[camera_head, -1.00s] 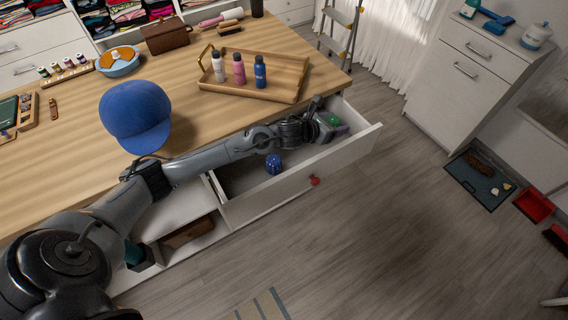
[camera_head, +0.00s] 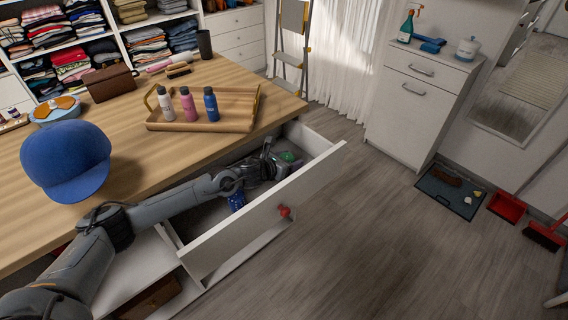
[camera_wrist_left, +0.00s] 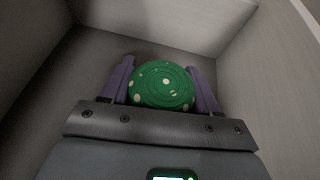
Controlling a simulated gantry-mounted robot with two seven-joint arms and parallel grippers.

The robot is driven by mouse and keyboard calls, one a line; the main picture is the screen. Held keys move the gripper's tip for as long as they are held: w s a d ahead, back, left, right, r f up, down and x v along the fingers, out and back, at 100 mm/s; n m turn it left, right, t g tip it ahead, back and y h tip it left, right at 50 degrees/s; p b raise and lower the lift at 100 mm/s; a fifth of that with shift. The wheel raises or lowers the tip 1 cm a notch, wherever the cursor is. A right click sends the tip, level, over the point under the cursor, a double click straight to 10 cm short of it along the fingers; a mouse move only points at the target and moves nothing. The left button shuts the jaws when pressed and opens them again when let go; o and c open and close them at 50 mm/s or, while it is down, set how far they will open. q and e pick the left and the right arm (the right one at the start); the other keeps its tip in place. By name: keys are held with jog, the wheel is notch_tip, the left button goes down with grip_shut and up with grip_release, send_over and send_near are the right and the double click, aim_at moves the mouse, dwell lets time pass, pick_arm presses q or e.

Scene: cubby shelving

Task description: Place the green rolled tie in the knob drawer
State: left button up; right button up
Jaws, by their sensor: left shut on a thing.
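The green rolled tie (camera_wrist_left: 162,86) with pale dots sits between the purple fingers of my left gripper (camera_wrist_left: 162,92), which is shut on it. In the head view the tie (camera_head: 287,156) shows as a small green patch at my left gripper (camera_head: 284,160), inside the open knob drawer (camera_head: 262,217). The drawer has a red knob (camera_head: 285,212) on its front. In the wrist view the drawer's grey floor and walls surround the tie; I cannot tell whether it touches the floor. A blue rolled tie (camera_head: 237,200) lies in the drawer beside my arm. My right gripper is out of view.
On the table above stand a wooden tray (camera_head: 240,112) with bottles, a blue cap (camera_head: 66,160) and a brown box (camera_head: 109,83). The drawer's front panel and the table edge flank my left arm.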

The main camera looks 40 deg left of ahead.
pick_arm(q)
notch_tip(320, 180, down, 2)
jog(key=shift+f, duration=0.1)
jog(key=shift+f+b, duration=0.1)
jog(key=shift+b, duration=0.25)
jog(key=o, duration=1)
jog(key=shift+o, duration=0.2)
